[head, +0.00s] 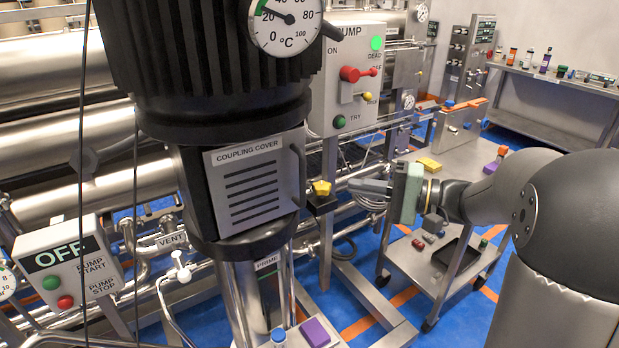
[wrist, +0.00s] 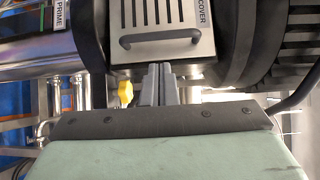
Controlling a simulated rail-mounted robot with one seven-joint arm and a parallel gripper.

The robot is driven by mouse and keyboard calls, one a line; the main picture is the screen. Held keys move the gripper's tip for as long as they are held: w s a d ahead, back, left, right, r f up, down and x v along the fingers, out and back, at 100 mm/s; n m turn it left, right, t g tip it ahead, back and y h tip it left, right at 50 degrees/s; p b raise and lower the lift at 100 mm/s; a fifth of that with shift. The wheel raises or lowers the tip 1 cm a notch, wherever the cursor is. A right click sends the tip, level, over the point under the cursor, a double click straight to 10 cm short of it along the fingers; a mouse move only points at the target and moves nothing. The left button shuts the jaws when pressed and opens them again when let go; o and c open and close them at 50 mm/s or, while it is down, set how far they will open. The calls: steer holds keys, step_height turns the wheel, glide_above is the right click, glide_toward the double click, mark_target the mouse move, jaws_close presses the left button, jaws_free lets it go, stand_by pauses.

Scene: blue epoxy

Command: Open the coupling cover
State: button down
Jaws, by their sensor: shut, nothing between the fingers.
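The coupling cover (head: 248,182) is a grey slotted plate on the black pump column below the motor, seated flat in its place. Its dark bar handle (head: 299,172) runs upright along the right edge. In the wrist view the cover (wrist: 188,14) is at the top, with the handle (wrist: 160,39) across it. My gripper (head: 343,185) is to the right of the cover and points at it. In the wrist view my gripper's fingers (wrist: 159,68) are together, empty, and just short of the handle in the picture. A yellow knob (head: 321,188) sits beside the fingertips; it also shows in the wrist view (wrist: 125,93).
A pump control box (head: 350,80) with a red switch stands behind the cover. A temperature gauge (head: 286,20) hangs above. An OFF panel (head: 70,262) is at lower left. A steel cart (head: 430,258) stands below my arm. Pipes run behind the column.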

steer(key=p, duration=0.3)
glide_toward(293, 170)
steer(key=x, duration=0.5)
steer(key=shift+a, duration=0.15)
steer(key=shift+f, duration=0.1)
steer(key=shift+t, duration=0.3)
